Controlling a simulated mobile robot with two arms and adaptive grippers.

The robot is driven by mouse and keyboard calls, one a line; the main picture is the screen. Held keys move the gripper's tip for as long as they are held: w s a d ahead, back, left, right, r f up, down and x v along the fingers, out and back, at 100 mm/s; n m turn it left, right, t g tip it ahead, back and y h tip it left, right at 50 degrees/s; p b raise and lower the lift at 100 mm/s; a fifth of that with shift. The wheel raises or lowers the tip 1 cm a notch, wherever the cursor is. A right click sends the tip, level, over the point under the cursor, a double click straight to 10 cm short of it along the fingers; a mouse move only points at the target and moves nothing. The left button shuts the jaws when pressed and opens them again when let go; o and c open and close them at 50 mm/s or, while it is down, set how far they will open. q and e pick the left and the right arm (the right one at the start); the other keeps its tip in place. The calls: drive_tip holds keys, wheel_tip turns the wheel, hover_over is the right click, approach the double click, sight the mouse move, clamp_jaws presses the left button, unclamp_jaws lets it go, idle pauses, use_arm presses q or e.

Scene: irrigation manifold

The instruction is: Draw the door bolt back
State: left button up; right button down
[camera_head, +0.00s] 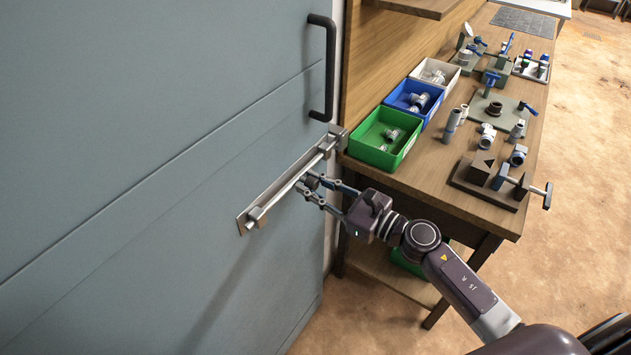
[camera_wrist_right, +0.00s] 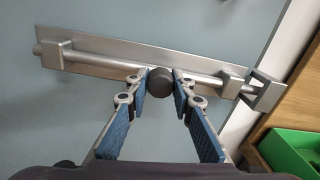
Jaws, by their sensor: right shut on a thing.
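The door bolt is a metal rod (camera_head: 283,190) running through brackets on a long plate (camera_head: 243,222) fixed to the grey-blue door (camera_head: 150,120). The rod also shows in the right wrist view (camera_wrist_right: 105,65), with its left end sticking a little past the left bracket. A dark round knob (camera_wrist_right: 160,82) stands out from the rod near its middle. My right gripper (camera_head: 306,187) is shut on this knob, with a blue-padded finger on each side of it. My left gripper is not in view.
A black door handle (camera_head: 329,70) is above the bolt. Right of the door, a wooden workbench (camera_head: 430,170) holds green (camera_head: 378,155), blue (camera_head: 398,106) and white bins and several pipe fittings. Its near corner is close to my right arm. Door left of the bolt is clear.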

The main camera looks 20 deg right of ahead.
drive_tip(key=s+a, duration=0.2)
drive_tip(key=a, duration=0.1)
drive_tip(key=shift+s+a, duration=0.2)
drive_tip(key=shift+s, duration=0.15)
drive_tip(key=c, duration=2)
unclamp_jaws()
drive_tip(key=o, duration=0.3)
drive_tip(key=shift+a, duration=0.15)
drive_tip(key=shift+o, duration=0.2)
drive_tip(key=v, duration=1.2)
